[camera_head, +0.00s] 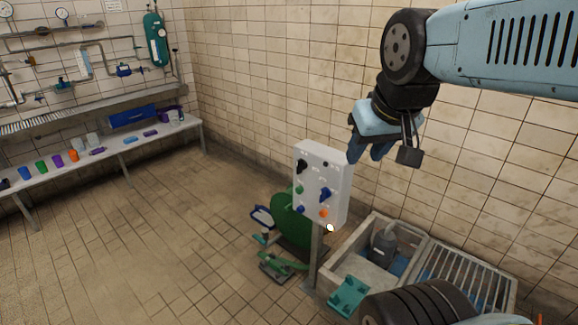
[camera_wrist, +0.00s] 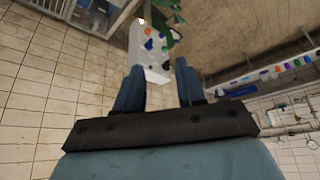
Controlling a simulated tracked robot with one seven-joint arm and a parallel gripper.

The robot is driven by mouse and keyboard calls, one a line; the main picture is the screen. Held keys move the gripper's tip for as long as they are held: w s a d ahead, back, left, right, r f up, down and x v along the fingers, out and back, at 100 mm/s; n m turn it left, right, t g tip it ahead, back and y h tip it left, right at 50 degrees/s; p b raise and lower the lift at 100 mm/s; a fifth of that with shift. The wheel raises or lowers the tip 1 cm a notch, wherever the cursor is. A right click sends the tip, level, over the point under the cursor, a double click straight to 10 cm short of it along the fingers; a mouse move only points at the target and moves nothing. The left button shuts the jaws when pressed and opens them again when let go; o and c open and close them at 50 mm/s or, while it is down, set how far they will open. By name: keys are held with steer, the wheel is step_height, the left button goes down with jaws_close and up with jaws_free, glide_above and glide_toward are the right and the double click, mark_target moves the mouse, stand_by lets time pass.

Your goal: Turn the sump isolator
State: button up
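A white control panel (camera_head: 318,172) stands on a grey post, with its face toward the camera. It carries a black knob (camera_head: 302,167) at upper left, a blue knob (camera_head: 326,195) at right, and small green, blue and orange controls. I cannot tell from labels which one is the sump isolator. My gripper (camera_head: 367,151) is beside the panel's upper right edge, apart from its controls. In the wrist view the panel (camera_wrist: 153,72) shows upside down beyond my gripper (camera_wrist: 159,85), whose two fingers are spread and empty.
An open sump pit (camera_head: 362,268) with a grey pump (camera_head: 383,246) lies right of the post, beside a metal grating (camera_head: 465,275). A green machine (camera_head: 290,222) stands behind the panel. A bench (camera_head: 110,160) with coloured cups is far left. The tiled floor at left is clear.

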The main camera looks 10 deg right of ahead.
steer(key=w+d+f+n+g+h, duration=0.15)
steer(key=w+f+n+h, duration=0.25)
steer(key=w, duration=0.4)
steer(key=w+f+n+g+h, duration=0.2)
steer(key=w+f+n+h, duration=0.2)
steer(key=w, duration=0.4)
steer(key=w+d+f+n+g+h, duration=0.1)
steer(key=w+f+n+g+h, duration=0.2)
steer(key=w, duration=0.5)
steer(key=n+t+h, duration=0.4)
steer(key=n+t, duration=0.8)
steer(key=n, duration=0.2)
glide_toward(297, 167)
steer(key=shift+g, duration=0.25)
steer(key=x, duration=0.8)
steer(key=shift+w+d+r, duration=0.15)
steer(key=shift+w+d, duration=0.1)
steer(key=shift+w, duration=0.05)
steer(key=shift+c, duration=0.4)
jaws_close()
